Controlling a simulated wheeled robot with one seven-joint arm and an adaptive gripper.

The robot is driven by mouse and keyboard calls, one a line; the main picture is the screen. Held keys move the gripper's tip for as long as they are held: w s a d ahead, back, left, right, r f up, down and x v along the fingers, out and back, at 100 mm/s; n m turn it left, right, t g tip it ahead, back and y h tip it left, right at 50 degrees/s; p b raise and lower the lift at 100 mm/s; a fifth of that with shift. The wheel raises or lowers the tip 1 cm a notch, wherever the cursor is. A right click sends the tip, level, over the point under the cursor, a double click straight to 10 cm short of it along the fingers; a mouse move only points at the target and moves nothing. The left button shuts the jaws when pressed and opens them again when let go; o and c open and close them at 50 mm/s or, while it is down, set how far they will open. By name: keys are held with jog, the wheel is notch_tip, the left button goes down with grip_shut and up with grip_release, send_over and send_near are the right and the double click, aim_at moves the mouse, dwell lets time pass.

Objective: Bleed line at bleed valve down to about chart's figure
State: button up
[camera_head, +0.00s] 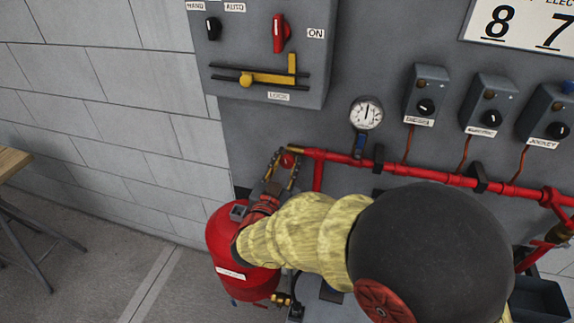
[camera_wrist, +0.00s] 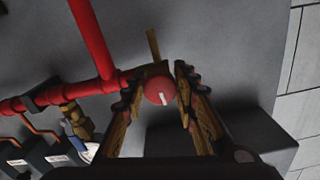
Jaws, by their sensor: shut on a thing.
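The bleed valve shows as a round red knob (camera_head: 287,160) at the left end of the red pipe. In the wrist view the red knob (camera_wrist: 158,91), with a pale mark on its face, sits between the two fingers. My gripper (camera_head: 284,166) is shut on this knob, a finger on each side; its fingers also show in the wrist view (camera_wrist: 157,84). The round white pressure gauge (camera_head: 366,113) stands above the pipe, its needle pointing roughly upward; its figures are too small to read. The chart (camera_head: 520,25) at top right shows a large 8 and 7, partly cut off.
The red pipe (camera_head: 425,173) runs right along the grey panel. Three grey switch boxes (camera_head: 426,93) hang above it. A grey control box (camera_head: 265,50) with a red handle and yellow lever is above. A red tank (camera_head: 230,255) stands below my arm. A wooden-topped table (camera_head: 12,162) is at left.

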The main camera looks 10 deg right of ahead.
jog(key=shift+m, duration=0.7)
jog(key=o, duration=1.2)
jog(key=v, duration=1.2)
jog(key=shift+a+f, duration=0.1)
jog(key=shift+w, duration=0.1)
